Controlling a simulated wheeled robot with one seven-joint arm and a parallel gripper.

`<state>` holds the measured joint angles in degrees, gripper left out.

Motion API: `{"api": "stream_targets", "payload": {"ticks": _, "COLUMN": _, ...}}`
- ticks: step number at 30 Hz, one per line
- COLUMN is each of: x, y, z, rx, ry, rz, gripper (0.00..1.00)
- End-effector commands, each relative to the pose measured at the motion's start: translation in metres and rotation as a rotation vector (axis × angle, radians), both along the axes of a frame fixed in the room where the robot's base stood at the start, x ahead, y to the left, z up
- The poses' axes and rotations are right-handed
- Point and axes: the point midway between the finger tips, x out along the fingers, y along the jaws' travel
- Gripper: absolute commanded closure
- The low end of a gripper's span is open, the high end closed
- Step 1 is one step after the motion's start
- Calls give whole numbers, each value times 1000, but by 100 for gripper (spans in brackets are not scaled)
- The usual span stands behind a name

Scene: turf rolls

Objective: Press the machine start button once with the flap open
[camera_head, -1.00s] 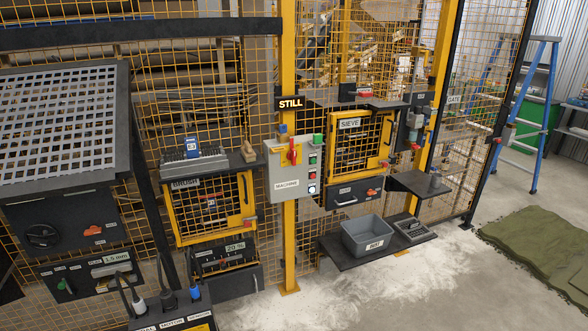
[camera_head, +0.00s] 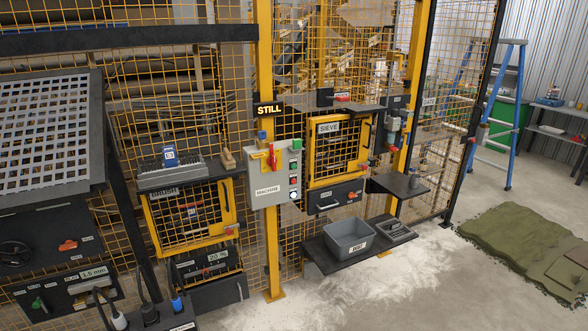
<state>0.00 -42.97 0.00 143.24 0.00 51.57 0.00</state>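The grey machine control box (camera_head: 275,175), labelled MACHINE, is mounted on the yellow post at mid-picture. It has a red handle (camera_head: 273,157), a green block (camera_head: 296,144) at its upper right corner, and a column of small buttons (camera_head: 294,181) down its right side, ending in a white one. The button markings are too small to read, and I cannot tell which part is the flap. A sign above reads STILL (camera_head: 268,110). The yellow mesh door labelled SIEVE (camera_head: 338,150) looks shut. My gripper is not in view.
A grey bin (camera_head: 349,236) stands on a low black shelf (camera_head: 318,256) below the sieve. A brush unit (camera_head: 190,215) and a dark panel (camera_head: 45,250) are at left. Green turf (camera_head: 525,240) lies at right, near a blue ladder (camera_head: 500,110). Pale powder covers the floor in front.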

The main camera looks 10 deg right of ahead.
Motion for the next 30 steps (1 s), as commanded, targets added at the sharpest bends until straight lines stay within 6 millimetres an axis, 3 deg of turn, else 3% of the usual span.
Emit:
{"api": "stream_targets", "payload": {"ticks": 2, "x": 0, "y": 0, "z": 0, "rx": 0, "ry": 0, "rz": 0, "gripper": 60}}
{"api": "stream_targets", "payload": {"ticks": 10, "x": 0, "y": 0, "z": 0, "rx": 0, "ry": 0, "rz": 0, "gripper": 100}}
{"api": "stream_targets", "payload": {"ticks": 30, "x": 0, "y": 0, "z": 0, "rx": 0, "ry": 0, "rz": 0, "gripper": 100}}
